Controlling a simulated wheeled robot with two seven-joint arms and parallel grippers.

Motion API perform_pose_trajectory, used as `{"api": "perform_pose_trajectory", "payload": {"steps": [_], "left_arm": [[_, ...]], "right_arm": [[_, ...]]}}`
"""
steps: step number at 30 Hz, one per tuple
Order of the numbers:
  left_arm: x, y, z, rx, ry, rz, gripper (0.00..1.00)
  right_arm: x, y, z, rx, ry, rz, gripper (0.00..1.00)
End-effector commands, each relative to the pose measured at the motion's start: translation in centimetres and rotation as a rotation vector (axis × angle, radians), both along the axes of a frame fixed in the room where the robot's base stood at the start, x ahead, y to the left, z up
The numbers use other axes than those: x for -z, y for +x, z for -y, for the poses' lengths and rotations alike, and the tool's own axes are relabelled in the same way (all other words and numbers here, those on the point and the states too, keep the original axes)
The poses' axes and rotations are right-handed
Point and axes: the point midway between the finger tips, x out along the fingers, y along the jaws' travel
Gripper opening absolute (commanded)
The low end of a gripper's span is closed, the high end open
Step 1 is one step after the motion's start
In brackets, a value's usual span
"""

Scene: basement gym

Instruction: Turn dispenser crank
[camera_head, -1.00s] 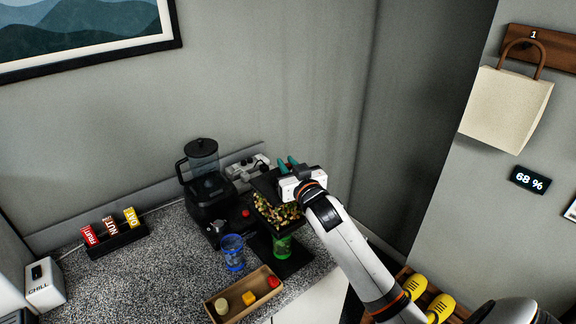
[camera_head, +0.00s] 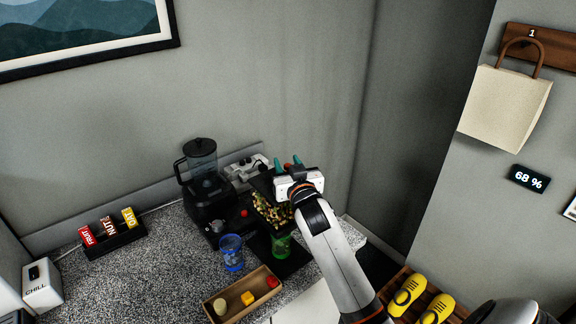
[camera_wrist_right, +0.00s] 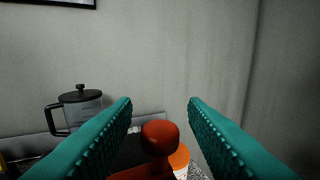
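The dispenser (camera_head: 270,212) stands at the back right of the counter, a dark housing with a clear front full of mixed snack pieces. My right gripper (camera_head: 288,162) is above and behind it, with teal fingers spread. In the right wrist view, a rounded red-brown knob (camera_wrist_right: 159,137), seemingly the crank's handle, sits low between the open fingers (camera_wrist_right: 160,103), with no visible contact. The rest of the crank is mostly hidden. A green cup (camera_head: 281,244) stands below the dispenser. My left gripper is not in view.
A black blender (camera_head: 203,180) stands left of the dispenser; it also shows in the right wrist view (camera_wrist_right: 82,105). A blue cup (camera_head: 231,254) and a wooden tray (camera_head: 232,312) with coloured pieces are in front. The wall is close behind.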

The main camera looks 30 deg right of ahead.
Motion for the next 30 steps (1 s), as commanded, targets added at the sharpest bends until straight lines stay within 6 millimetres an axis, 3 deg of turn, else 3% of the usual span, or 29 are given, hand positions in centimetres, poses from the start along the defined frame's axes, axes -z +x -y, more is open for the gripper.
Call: {"api": "perform_pose_trajectory", "payload": {"steps": [8, 21, 30], "left_arm": [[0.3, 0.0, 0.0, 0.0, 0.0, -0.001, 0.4], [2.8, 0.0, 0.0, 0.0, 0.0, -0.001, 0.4], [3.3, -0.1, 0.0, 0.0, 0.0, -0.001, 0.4]], "right_arm": [[0.2, -0.7, -0.3, -0.001, 0.0, 0.0, 0.4], [0.4, -8.5, -2.8, -0.001, 0.002, 0.001, 0.4], [0.1, -11.3, -3.7, 0.0, 0.0, -0.001, 0.4]]}}
